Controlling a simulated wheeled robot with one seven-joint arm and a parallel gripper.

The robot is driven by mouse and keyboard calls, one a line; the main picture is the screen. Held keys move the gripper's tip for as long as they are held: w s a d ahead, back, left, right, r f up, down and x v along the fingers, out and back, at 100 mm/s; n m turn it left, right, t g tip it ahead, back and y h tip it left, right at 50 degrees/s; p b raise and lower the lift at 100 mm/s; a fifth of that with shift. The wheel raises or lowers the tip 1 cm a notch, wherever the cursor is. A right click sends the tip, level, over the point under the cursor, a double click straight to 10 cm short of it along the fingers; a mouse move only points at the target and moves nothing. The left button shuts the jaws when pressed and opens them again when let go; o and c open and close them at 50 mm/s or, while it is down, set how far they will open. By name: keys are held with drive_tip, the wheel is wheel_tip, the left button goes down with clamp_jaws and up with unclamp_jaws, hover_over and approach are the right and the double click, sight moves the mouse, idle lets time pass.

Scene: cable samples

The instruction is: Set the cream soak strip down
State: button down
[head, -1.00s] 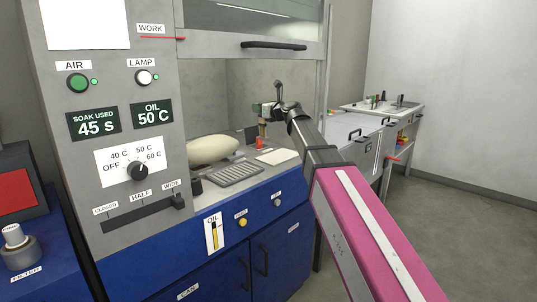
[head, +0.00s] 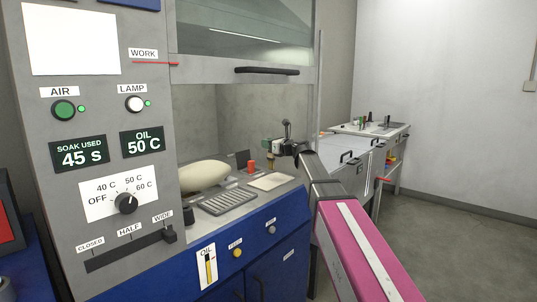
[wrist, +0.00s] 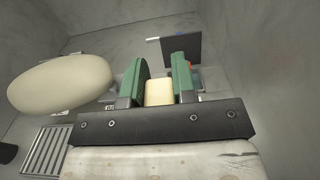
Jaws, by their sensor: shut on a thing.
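The cream soak strip (wrist: 159,92) shows as a pale block between the two green fingers of my gripper (wrist: 160,84) in the wrist view. My gripper is shut on it. In the head view my gripper (head: 273,145) is inside the open-fronted hood, above its right side. The strip's end shows only as a small tan bit below the fingers there. A flat pale pad (head: 271,181) lies on the hood's work surface below and near my gripper. Whether the strip touches anything below is not clear.
A large cream oval body (head: 204,177), a slotted grey grille (head: 228,202) and a red object (head: 250,167) stand left of my gripper. A dark upright panel (wrist: 181,47) is behind it. The raised sash with a black handle (head: 266,70) hangs above the opening.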

drive_tip(key=shift+d+f, duration=0.15)
drive_tip(key=shift+f, duration=1.95)
drive_tip(key=c, duration=0.9)
unclamp_jaws()
drive_tip(key=shift+f, duration=0.1)
drive_tip(key=shift+c, duration=0.2)
drive_tip(key=v, duration=1.2)
